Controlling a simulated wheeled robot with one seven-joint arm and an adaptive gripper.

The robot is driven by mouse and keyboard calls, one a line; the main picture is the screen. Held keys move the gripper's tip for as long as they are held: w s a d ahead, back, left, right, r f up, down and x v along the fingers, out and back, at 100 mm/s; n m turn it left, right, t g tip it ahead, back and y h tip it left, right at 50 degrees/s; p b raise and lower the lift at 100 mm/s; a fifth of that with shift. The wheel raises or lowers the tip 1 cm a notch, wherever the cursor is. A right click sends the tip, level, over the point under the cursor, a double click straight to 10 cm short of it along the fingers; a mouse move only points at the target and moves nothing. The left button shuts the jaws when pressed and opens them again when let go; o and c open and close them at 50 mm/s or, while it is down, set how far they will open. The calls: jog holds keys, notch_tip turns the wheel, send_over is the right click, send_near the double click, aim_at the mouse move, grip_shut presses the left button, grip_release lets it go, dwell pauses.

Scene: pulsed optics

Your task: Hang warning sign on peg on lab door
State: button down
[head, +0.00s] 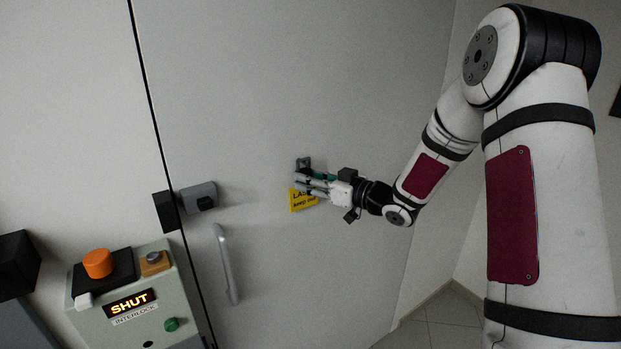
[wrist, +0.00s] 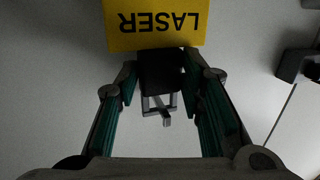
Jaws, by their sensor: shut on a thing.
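The yellow warning sign (head: 303,201), marked LASER, is in front of the grey lab door (head: 290,90) in the head view. In the wrist view the sign (wrist: 155,25) is upside down at the top. My gripper (head: 304,184) is shut on the dark block (wrist: 160,72) at the sign's lettered edge; the fingertips (wrist: 160,80) lie on both sides of it. A small dark fitting (head: 303,163), which looks like the peg's mount, is on the door just above my fingers. A grey frame with a prong (wrist: 160,108) shows beyond the block; whether it encloses the peg I cannot tell.
A door handle (head: 227,264) and a grey latch box (head: 199,197) are left of the sign. An interlock box (head: 138,290) reading SHUT, with an orange button (head: 98,263), stands at lower left. The door face around the sign is otherwise bare.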

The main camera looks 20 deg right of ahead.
jog(key=c, duration=1)
grip_release()
jog(key=v, duration=1.2)
